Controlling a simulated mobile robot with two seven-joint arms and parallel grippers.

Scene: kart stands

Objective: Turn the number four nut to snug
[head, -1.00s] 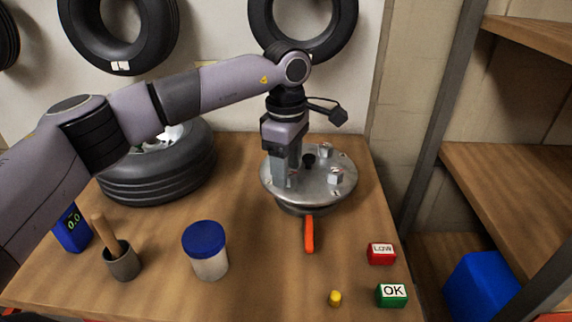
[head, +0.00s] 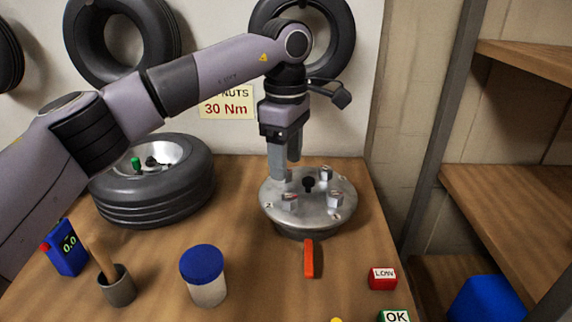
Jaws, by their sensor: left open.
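A round metal hub plate (head: 309,207) stands on the wooden table with several nuts around a dark central knob (head: 308,184). One nut (head: 289,202) is at the front left, one (head: 335,201) at the front right and one (head: 326,175) at the back right. Another at the back left is mostly hidden by my left gripper (head: 286,170). That gripper points down, open and empty, its fingertips over the plate's back left. The small number marks are too small to read surely, so I cannot tell which nut is number four. My right gripper is out of view.
An orange-handled bar (head: 309,258) lies in front of the hub. A red LOW block (head: 382,279) and green OK block (head: 394,316) are at right. A blue-lidded jar (head: 203,275), a cup (head: 117,288), a blue 0.0 gauge (head: 66,249) and a tyre (head: 150,204) are left.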

